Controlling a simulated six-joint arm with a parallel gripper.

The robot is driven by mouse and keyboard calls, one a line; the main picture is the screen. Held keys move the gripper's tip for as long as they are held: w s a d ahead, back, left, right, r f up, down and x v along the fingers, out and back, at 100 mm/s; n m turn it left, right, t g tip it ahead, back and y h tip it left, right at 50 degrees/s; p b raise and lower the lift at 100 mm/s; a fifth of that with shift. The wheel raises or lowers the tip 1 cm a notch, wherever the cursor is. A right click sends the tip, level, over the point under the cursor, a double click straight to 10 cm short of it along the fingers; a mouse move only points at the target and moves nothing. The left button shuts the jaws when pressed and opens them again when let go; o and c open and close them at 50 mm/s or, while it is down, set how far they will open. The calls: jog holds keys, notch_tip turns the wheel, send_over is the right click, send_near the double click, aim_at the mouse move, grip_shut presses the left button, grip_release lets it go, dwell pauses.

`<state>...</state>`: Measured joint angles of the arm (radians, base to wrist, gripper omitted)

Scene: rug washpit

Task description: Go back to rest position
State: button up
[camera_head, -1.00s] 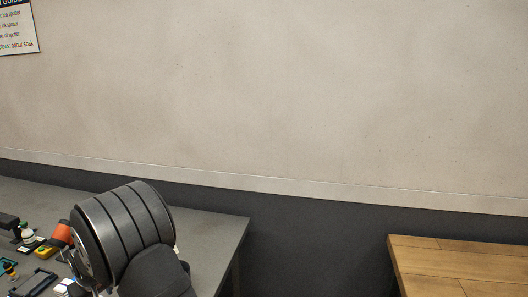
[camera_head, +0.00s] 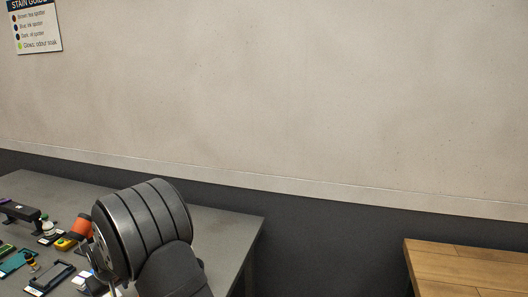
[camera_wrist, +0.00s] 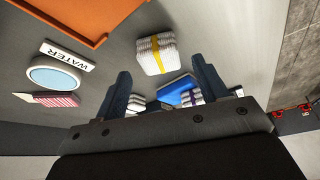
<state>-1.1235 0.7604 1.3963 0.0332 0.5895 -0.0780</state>
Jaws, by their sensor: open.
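My gripper (camera_wrist: 160,88) shows in the wrist view with its two dark fingers spread apart. It is open, and nothing is held between the fingers. Beyond the fingers is a grey surface with a white bundle with a yellow band (camera_wrist: 156,54), more striped white bundles and a blue item (camera_wrist: 178,84). In the head view my arm's dark rounded wrist part covers some of the grey table, and the fingers are mostly hidden there.
The grey table (camera_head: 222,226) holds several small tools, including a teal item (camera_head: 17,262) and a black tray (camera_head: 52,277). A wooden table (camera_head: 465,268) stands right, across a gap. The wrist view shows a WATER sign (camera_wrist: 67,55), a round basin (camera_wrist: 54,77) and an orange-rimmed tray (camera_wrist: 98,37).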

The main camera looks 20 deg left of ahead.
jog(key=x, duration=0.3)
jog(key=shift+f, duration=0.2)
jog(key=r, duration=0.5)
jog(key=shift+w+d, duration=0.1)
jog(key=shift+d, duration=0.15)
jog(key=w+d+r, duration=0.6)
jog(key=d+r, duration=0.1)
jog(key=d, duration=0.3)
jog(key=w+a+n+g, duration=0.15)
jog(key=w+n, duration=0.25)
jog(key=w, duration=0.9)
jog(key=s+a+f, duration=0.1)
jog(key=a+f, duration=0.1)
jog(key=a, duration=0.1)
jog(key=s+a+f, duration=0.1)
jog(key=a+f, duration=0.2)
jog(key=s+a+f, duration=0.2)
jog(key=a, duration=0.2)
jog(key=shift+f, duration=0.3)
jog(key=w+d+r, duration=0.4)
jog(key=d+r, duration=0.2)
jog(key=d, duration=0.4)
jog(key=s+m, duration=0.2)
jog(key=s, duration=0.4)
jog(key=shift+r, duration=0.5)
